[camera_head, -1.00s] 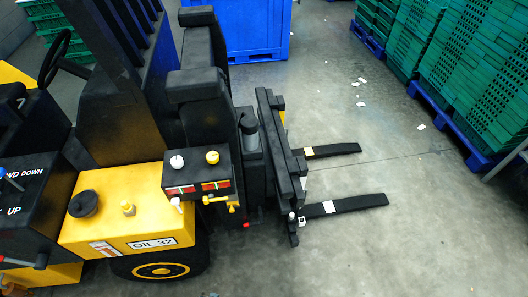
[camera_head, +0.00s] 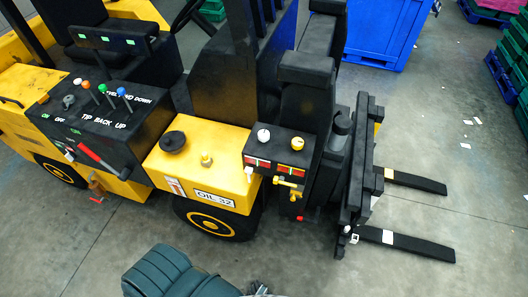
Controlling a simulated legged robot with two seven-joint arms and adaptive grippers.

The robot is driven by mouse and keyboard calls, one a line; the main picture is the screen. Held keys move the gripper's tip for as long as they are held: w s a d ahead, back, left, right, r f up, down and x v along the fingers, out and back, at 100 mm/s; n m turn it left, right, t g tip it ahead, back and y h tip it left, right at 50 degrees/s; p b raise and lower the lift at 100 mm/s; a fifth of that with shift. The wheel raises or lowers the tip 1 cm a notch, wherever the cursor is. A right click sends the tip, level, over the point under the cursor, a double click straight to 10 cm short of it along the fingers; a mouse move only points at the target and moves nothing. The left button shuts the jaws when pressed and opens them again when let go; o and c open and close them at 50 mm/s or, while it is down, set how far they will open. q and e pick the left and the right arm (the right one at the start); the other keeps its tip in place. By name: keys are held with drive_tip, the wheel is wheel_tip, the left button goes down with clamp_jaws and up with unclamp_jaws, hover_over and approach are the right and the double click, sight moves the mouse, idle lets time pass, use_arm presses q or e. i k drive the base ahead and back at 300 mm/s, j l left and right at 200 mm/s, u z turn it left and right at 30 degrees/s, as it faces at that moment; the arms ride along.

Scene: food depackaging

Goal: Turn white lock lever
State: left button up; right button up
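A black control box (camera_head: 280,160) is fixed to the side of a yellow forklift. A small white lever (camera_head: 249,176) sits at its lower left corner, and a yellow lever (camera_head: 289,189) is beside it on the right. A white knob (camera_head: 263,136) and a yellow knob (camera_head: 297,143) stand on top of the box. Red and green labels are on its front. No gripper fingers can be made out. A dark green ribbed part at the bottom edge looks like part of my own body. Nothing touches the levers.
Left of the box are a yellow tank (camera_head: 200,160) with a black cap and a panel (camera_head: 95,110) with coloured levers and a red handle. Forks (camera_head: 410,245) reach right. A blue bin (camera_head: 385,35) stands behind. The floor in front is clear.

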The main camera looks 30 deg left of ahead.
sight(249, 170)
drive_tip(key=u, duration=1.25)
